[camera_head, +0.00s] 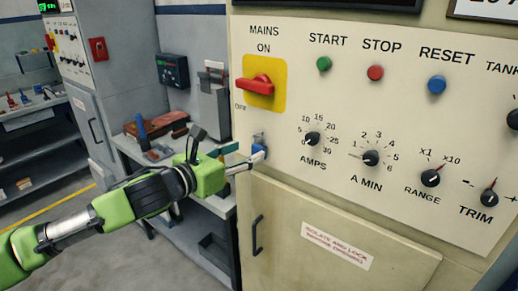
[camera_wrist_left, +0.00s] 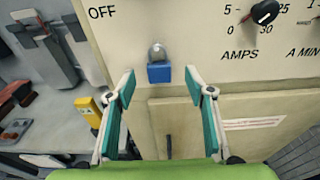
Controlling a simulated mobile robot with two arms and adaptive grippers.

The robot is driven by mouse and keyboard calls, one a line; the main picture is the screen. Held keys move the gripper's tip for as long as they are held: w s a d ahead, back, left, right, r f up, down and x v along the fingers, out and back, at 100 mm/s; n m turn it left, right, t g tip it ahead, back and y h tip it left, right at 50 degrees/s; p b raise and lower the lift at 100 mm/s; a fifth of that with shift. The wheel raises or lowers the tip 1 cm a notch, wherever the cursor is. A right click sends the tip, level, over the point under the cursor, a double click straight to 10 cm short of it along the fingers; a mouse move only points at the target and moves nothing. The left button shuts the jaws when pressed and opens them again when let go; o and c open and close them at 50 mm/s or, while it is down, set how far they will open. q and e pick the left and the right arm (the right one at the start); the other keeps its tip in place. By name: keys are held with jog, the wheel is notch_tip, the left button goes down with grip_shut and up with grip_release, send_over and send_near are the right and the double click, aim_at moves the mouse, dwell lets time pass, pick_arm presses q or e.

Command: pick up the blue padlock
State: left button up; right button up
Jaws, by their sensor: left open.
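The blue padlock (camera_wrist_left: 159,72) hangs by its grey shackle on the cream panel, below the OFF mark, in the left wrist view. In the head view the padlock (camera_head: 258,139) is small and partly hidden by my left gripper (camera_head: 256,159). In the left wrist view my left gripper (camera_wrist_left: 160,88) is open, with one green-padded finger on each side of the padlock's line. The padlock appears between and just beyond the fingertips, and I see no contact. My right gripper is in neither view.
The red rotary switch (camera_head: 257,84) on its yellow plate is above the padlock. The AMPS knob (camera_head: 312,139) is close on the right. A cabinet door with a dark handle (camera_head: 257,235) is below. A workbench (camera_head: 140,150) with tools stands to the left.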

aim_at(257, 149)
pick_arm(q)
jog(key=p+x, duration=0.1)
jog(key=x, duration=0.3)
jog(key=shift+w+f+p, duration=0.15)
jog(key=shift+f+p, duration=0.2)
jog(key=shift+f, duration=0.05)
jog(key=shift+w+d+f, duration=0.15)
jog(key=shift+w+d, duration=0.05)
jog(key=shift+w, duration=0.1)
jog(key=c, duration=1.2)
